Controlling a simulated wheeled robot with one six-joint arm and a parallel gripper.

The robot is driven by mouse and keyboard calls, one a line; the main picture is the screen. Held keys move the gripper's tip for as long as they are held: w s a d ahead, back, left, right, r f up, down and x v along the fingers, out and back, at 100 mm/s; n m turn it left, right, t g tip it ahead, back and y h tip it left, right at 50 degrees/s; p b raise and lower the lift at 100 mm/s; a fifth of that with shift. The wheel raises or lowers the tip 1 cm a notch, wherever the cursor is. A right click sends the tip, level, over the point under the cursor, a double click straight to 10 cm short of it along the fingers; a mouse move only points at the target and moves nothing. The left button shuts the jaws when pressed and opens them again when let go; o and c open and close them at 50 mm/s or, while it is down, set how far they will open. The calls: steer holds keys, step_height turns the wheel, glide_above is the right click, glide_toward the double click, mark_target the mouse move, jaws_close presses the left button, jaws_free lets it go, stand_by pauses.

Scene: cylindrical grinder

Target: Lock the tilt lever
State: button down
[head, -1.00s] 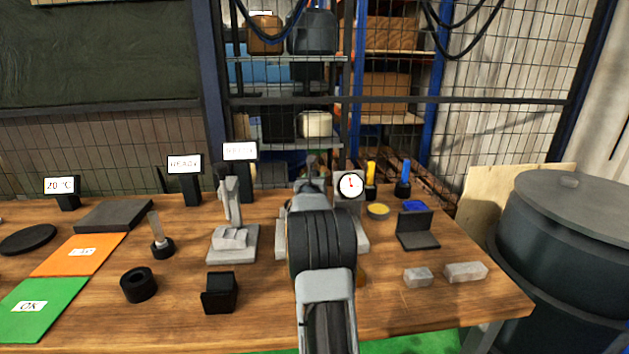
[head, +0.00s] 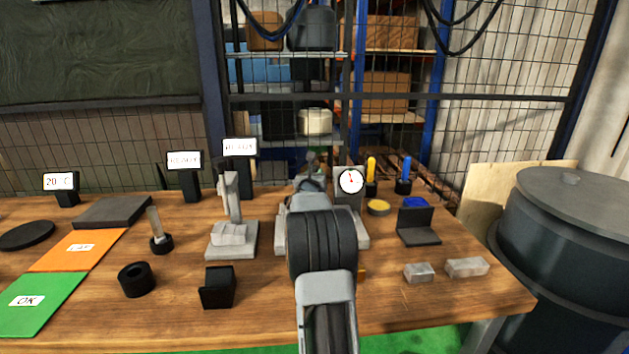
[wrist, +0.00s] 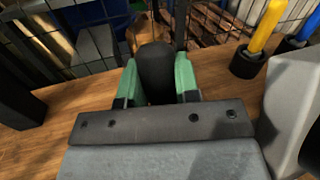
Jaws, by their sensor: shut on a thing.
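In the wrist view, a dark rounded knob (wrist: 156,70), seemingly the tilt lever's grip, stands between the two green fingers of my gripper (wrist: 158,80). The fingers are shut on it from both sides. The lever's lower part is hidden by the grey and black body in front, so I cannot tell its lock position. In the head view, my arm covers the gripper and most of the grey machine (head: 363,232), which carries a round white dial (head: 351,181) with a red needle.
A yellow-handled tool (head: 371,175) and a blue-handled tool (head: 406,175) stand in black holders right of the dial. A grey stand (head: 232,238) is on the left. Bare wood shows at the front.

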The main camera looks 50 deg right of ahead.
mark_target(315, 170)
steer(key=b, duration=0.4)
steer(key=shift+s+a+f+h, duration=0.2)
steer(key=shift+a+h, duration=0.05)
steer(key=shift+h, duration=0.15)
steer(key=shift+s+r+t, duration=0.1)
steer(key=shift+r+t, duration=0.2)
steer(key=shift+r, duration=0.05)
steer(key=c, duration=0.8)
jaws_free()
steer(key=shift+c, duration=0.2)
steer(key=shift+r, duration=0.1)
steer(key=shift+r, duration=0.35)
step_height(315, 170, up, 3)
steer(key=shift+f+p, duration=0.15)
steer(key=shift+p, duration=0.35)
steer(key=s+a+r, duration=0.9)
steer(key=s, duration=0.1)
steer(key=shift+s+r+p, duration=0.2)
steer(key=shift+s+p, duration=0.15)
